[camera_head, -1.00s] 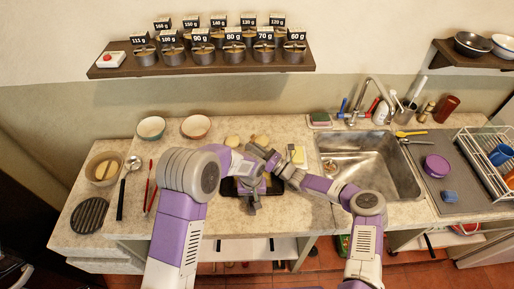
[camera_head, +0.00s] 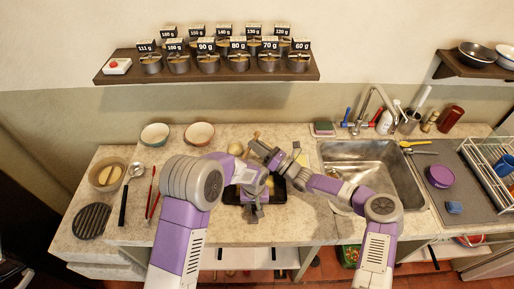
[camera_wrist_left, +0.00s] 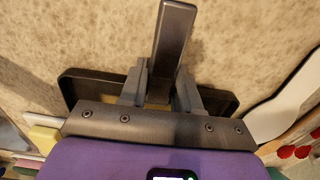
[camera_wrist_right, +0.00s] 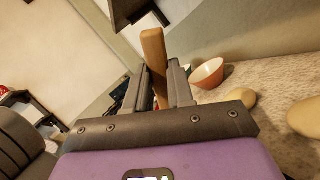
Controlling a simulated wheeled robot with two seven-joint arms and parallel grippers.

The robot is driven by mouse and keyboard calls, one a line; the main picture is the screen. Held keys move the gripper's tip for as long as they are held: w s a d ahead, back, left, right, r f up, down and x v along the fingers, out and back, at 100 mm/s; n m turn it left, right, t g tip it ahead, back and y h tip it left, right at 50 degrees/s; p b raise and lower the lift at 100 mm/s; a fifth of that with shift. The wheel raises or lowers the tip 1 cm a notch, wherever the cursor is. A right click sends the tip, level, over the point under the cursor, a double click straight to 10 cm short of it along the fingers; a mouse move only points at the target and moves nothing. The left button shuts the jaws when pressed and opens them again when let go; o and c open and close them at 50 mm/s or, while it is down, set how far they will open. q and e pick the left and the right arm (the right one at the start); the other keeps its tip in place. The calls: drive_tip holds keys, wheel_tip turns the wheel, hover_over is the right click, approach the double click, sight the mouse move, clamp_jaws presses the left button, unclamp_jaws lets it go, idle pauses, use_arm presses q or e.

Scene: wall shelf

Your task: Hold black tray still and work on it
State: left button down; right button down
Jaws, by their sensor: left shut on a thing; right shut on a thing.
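The black tray (camera_head: 231,197) lies on the counter in front of me, partly hidden by my arms and grippers. My left gripper (camera_head: 256,211) is low at the tray's near side. In the left wrist view its fingers (camera_wrist_left: 160,85) are shut on a dark bar (camera_wrist_left: 174,38), which looks like the tray's handle; the tray rim (camera_wrist_left: 72,88) shows on both sides. My right gripper (camera_head: 260,148) is above the tray's far side. In the right wrist view its fingers (camera_wrist_right: 160,82) are shut on a wooden handle (camera_wrist_right: 153,48). The handle's far end is hidden.
Pale round pieces (camera_head: 235,149) lie behind the tray. Two bowls (camera_head: 155,134) (camera_head: 199,133) stand back left; a ladle (camera_head: 127,193) and red tongs (camera_head: 152,192) lie left. The sink (camera_head: 368,172) is right. A shelf of labelled weights (camera_head: 208,68) hangs above.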

sight(246, 155)
wheel_tip(246, 155, up, 3)
idle(0.6)
idle(0.6)
drive_tip(key=s+r, duration=0.3)
drive_tip(key=s, duration=0.1)
drive_tip(key=f, duration=0.5)
drive_tip(key=shift+s+a, duration=0.3)
drive_tip(key=shift+a, duration=0.1)
drive_tip(key=shift+w+d+f, duration=0.1)
drive_tip(key=shift+d+f, duration=0.05)
drive_tip(key=shift+f, duration=0.85)
drive_tip(key=shift+w+d+f, duration=0.1)
drive_tip(key=shift+f, duration=0.85)
drive_tip(key=shift+w+d+f, duration=0.1)
drive_tip(key=shift+d+f, duration=0.05)
drive_tip(key=shift+f, duration=0.85)
